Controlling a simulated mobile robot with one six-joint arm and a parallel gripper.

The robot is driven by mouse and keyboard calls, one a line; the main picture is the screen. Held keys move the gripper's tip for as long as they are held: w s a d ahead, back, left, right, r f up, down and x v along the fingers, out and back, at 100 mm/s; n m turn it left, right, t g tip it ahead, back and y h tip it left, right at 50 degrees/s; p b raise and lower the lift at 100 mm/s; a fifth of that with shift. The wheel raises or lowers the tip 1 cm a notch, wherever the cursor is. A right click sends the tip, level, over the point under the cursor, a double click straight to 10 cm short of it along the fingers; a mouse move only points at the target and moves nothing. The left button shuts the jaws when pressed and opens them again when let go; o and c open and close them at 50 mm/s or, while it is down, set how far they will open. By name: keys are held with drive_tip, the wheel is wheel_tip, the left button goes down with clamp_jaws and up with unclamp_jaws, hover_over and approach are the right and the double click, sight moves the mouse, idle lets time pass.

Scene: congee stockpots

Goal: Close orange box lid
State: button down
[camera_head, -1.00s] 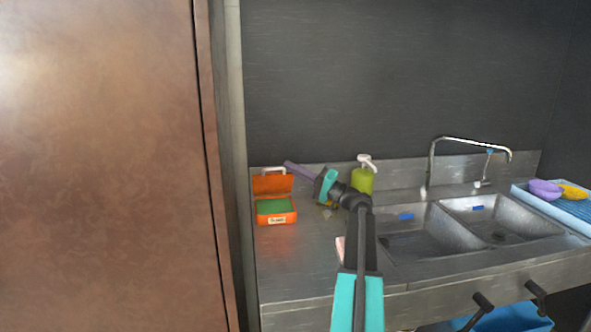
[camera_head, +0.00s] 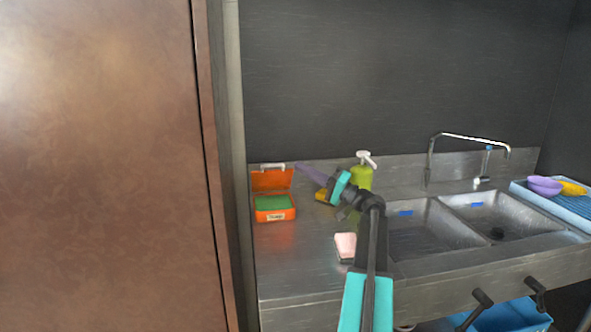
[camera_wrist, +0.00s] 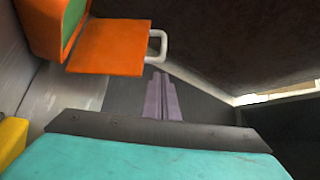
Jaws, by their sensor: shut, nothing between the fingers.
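The orange box (camera_head: 274,209) stands on the steel counter at the back left, with something green inside. Its lid (camera_head: 271,180) is raised and leans back toward the wall, with a white handle (camera_head: 272,166) on its top edge. In the wrist view the lid (camera_wrist: 108,46), its white handle (camera_wrist: 157,46) and part of the box (camera_wrist: 44,24) show at the upper left. My gripper (camera_head: 302,170) is shut and empty, to the right of the lid and apart from it. Its purple fingers (camera_wrist: 161,98) show together in the wrist view.
A green pump bottle (camera_head: 361,177) stands behind my wrist, with a yellow thing (camera_head: 322,195) beside it. A pink-and-white block (camera_head: 345,246) lies near my arm. Two sink basins (camera_head: 420,235) and a tap (camera_head: 430,160) are to the right. The counter front left is clear.

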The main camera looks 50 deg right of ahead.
drive_tip(key=s+d, duration=0.3)
drive_tip(key=s, duration=0.7)
drive_tip(key=shift+d+b, duration=0.2)
drive_tip(key=shift+b, duration=0.1)
